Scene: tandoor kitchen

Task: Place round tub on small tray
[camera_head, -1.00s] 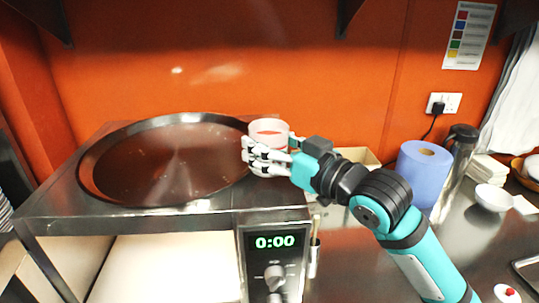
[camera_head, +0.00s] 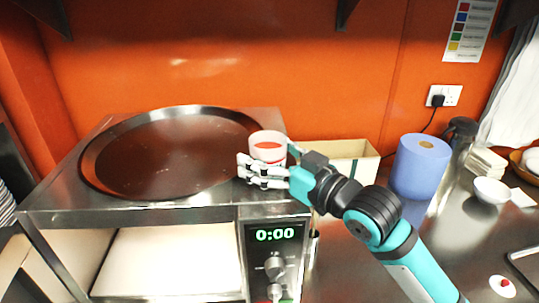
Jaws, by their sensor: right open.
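The round tub (camera_head: 267,141) is small and pale with red contents. It is upright at the right end of the steel oven top, beside the large round pan. My right gripper (camera_head: 243,171) is open, with its fingers in front of the tub's lower part and hiding it. I cannot tell whether the fingers touch the tub or whether its base rests on the steel. A dark tray (camera_head: 528,264), cut off by the right edge, lies on the counter; I cannot tell if it is the small tray. My left gripper is not in view.
The large round pan (camera_head: 165,155) fills most of the oven top. Behind my right arm stand a cream box (camera_head: 345,160), a blue paper roll (camera_head: 420,168) and a dark-lidded flask. A white bowl (camera_head: 492,192) and a red-and-white item (camera_head: 503,285) are on the right counter.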

